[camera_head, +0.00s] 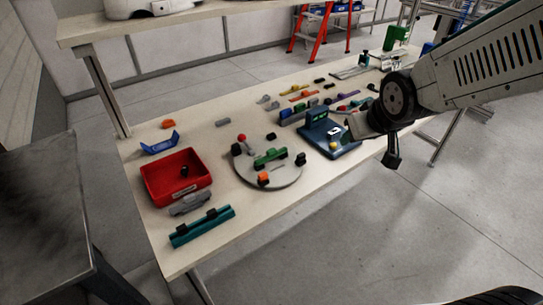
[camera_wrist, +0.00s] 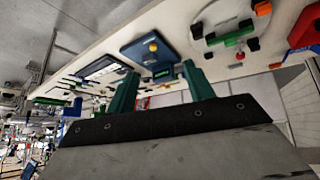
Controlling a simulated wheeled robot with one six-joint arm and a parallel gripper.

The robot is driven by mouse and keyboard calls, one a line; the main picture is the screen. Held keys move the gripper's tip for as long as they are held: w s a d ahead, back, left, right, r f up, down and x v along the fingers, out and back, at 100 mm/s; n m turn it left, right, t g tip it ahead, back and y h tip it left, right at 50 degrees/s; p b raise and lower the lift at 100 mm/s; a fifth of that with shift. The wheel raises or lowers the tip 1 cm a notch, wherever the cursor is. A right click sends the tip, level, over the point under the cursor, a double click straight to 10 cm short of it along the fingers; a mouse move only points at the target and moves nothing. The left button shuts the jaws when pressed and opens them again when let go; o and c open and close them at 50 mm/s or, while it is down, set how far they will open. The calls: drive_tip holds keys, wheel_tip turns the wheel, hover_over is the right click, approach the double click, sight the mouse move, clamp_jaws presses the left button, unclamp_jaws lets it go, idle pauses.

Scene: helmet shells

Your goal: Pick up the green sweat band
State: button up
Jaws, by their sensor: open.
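A green piece (camera_head: 270,157) lies on the round grey plate in the head view; it also shows in the wrist view (camera_wrist: 232,38). A teal-green bar (camera_head: 202,227) with dark clips lies at the table's near end. I cannot tell for certain which is the sweat band. My gripper (camera_wrist: 160,70) is open, its two green fingers apart with nothing held between them. In the head view it hangs by the table's right edge, beside the blue block and well right of the round plate. Its fingertips are not clear there.
A red bin (camera_head: 176,178) stands at the table's left, with a blue bracket (camera_head: 160,143) behind it. A blue block (camera_head: 320,138) with a yellow knob stands between the round plate (camera_head: 287,181) and my arm. Several small coloured parts lie farther back. Bare tabletop shows at the near right.

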drive_tip(key=w+a+f+n+t+y, duration=0.2)
drive_tip(key=w+a+f+t+y, duration=0.1)
drive_tip(key=w+a+f, duration=0.55)
drive_tip(key=n+t+y, duration=0.1)
drive_tip(key=n+y, duration=0.1)
drive_tip(key=y, duration=0.2)
approach(271, 150)
drive_tip(key=x, duration=0.4)
drive_tip(key=shift+w+f, duration=0.15)
drive_tip(key=shift+w, duration=0.1)
drive_tip(key=shift+w+a+f, duration=0.15)
drive_tip(key=shift+w+a, duration=0.05)
drive_tip(key=x, duration=0.7)
drive_tip(key=shift+w, duration=0.1)
drive_tip(key=shift+c, duration=0.3)
drive_tip(key=c, duration=1)
